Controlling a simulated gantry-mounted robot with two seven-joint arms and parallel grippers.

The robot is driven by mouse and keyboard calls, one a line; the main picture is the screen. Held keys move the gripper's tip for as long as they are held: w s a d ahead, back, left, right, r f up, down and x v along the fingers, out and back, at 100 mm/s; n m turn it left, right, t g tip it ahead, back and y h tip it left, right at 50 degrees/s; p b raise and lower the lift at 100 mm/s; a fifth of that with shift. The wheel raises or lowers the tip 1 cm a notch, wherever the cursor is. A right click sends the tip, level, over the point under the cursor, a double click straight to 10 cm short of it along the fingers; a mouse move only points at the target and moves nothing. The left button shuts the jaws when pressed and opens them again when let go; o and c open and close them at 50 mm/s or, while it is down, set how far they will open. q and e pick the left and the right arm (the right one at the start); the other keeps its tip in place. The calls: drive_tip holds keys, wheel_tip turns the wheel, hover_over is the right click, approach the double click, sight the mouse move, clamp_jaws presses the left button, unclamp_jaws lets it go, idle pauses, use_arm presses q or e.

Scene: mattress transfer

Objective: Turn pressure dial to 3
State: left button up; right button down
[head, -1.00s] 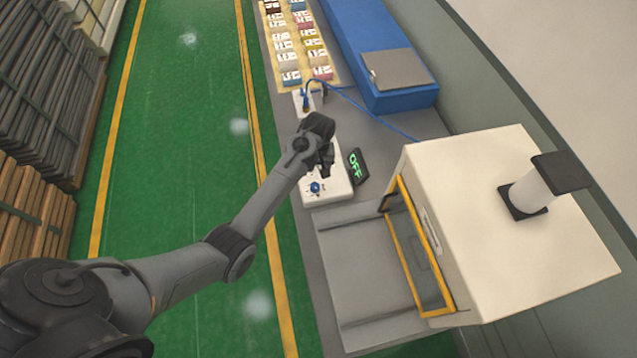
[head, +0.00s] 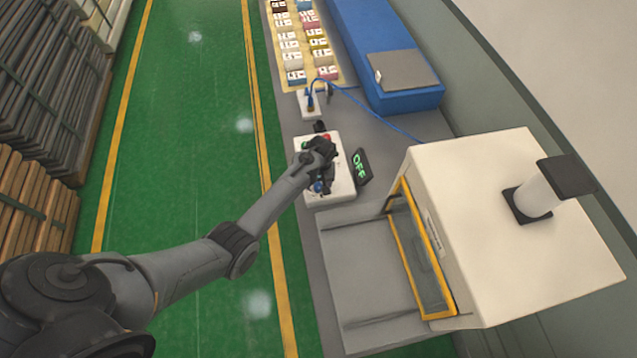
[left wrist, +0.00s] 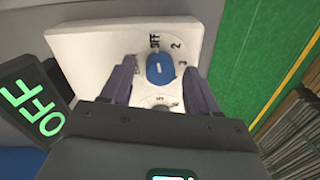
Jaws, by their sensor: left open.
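The blue pressure dial (head: 318,186) sits on a white control box (head: 342,188) on the bench. In the left wrist view the dial (left wrist: 161,70) has a short white mark, and the labels OFF, 2 and 3 stand around it. The mark appears to point toward OFF. My left gripper (left wrist: 159,66) is open, with one finger on each side of the dial; I cannot tell whether they touch it. In the head view my left gripper (head: 320,176) covers part of the box. A black display (head: 361,167) beside the box reads OFF in green. My right gripper is not in view.
A white press with a yellow-framed front (head: 427,255) stands right of the box, with a grey tray (head: 365,270) before it. A blue hose (head: 370,108) runs behind the box. A blue block (head: 385,60) and rows of small samples (head: 305,45) lie farther back.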

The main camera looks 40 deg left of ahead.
use_arm(q)
drive_tip(key=shift+c, duration=0.3)
drive_tip(key=c, duration=1)
